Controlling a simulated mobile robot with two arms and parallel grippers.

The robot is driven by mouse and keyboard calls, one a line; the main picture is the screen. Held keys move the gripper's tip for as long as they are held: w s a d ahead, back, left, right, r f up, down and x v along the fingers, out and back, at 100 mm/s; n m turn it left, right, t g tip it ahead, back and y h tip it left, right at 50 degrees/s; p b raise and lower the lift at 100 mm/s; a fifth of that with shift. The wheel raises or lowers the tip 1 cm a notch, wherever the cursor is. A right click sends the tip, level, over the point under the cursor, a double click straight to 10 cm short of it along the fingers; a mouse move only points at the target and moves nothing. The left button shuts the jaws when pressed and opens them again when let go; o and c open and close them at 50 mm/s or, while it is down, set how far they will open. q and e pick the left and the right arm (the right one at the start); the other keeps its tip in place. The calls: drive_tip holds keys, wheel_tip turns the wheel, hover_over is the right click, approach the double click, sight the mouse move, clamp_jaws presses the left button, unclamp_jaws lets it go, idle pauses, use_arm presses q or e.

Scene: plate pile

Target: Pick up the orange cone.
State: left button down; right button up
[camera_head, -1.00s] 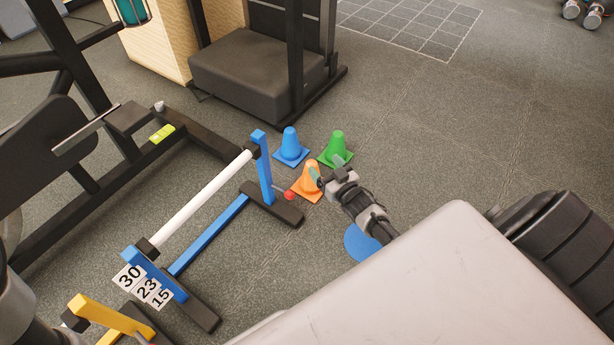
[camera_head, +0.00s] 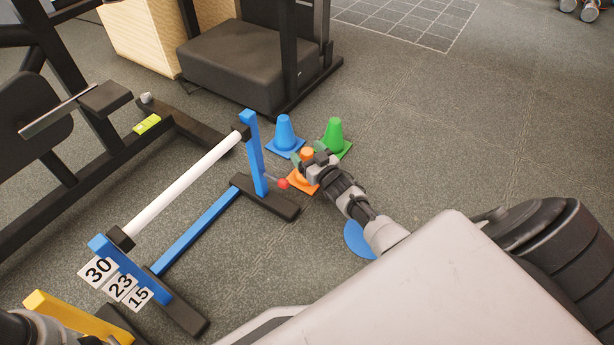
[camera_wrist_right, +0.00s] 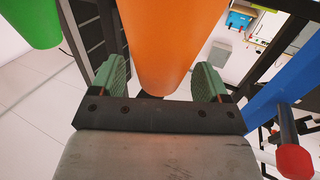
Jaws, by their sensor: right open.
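The orange cone (camera_head: 300,182) stands on the floor, partly hidden behind my right gripper (camera_head: 305,162) in the head view. In the right wrist view the orange cone (camera_wrist_right: 168,45) fills the middle, between the two green finger pads of my right gripper (camera_wrist_right: 160,85). The jaws are open, one pad on each side of the cone, with a small gap seen beside the left pad; I cannot tell whether the right pad touches. My left gripper does not show; only a part of my left arm shows at the lower left.
A blue cone (camera_head: 284,133) and a green cone (camera_head: 334,135) stand just behind the orange one. A blue hurdle with a white bar (camera_head: 185,182) and a red knob (camera_head: 283,184) stands close on the left. A blue disc (camera_head: 357,240) lies on the floor.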

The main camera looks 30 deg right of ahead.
drive_tip(key=shift+w, duration=0.25)
drive_tip(key=c, duration=1.3)
drive_tip(key=shift+r, duration=0.1)
